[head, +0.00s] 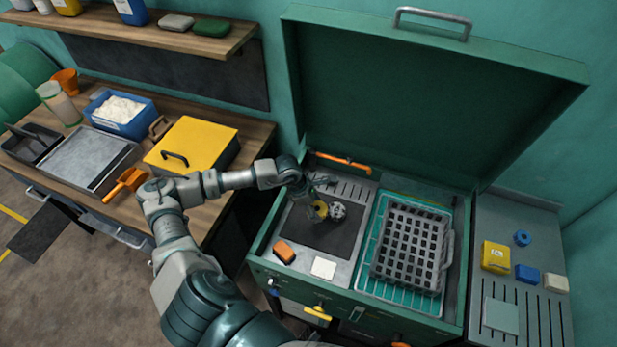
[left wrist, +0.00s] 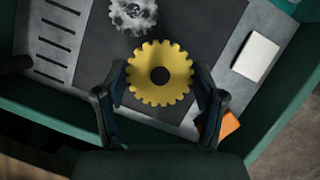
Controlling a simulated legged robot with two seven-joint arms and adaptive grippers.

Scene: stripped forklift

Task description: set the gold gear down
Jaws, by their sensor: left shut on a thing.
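The gold gear (left wrist: 160,52) is a toothed yellow disc with a dark round hole. My left gripper (left wrist: 161,85) is shut on it, one finger at each side of its rim. In the head view the gold gear (head: 319,210) shows small over the black mat (head: 325,238) inside the green open-lidded cabinet, with my left gripper (head: 315,196) at it. A silver gear (head: 338,211) lies on the mat just right of it; it also shows in the left wrist view (left wrist: 133,14). I cannot tell whether the gold gear touches the mat. My right gripper is not in view.
An orange block (head: 284,251) and a white pad (head: 323,267) lie near the cabinet's front edge. A grey grid basket (head: 408,248) sits on the teal rack at right. The raised lid (head: 430,95) stands behind. The front of the black mat is clear.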

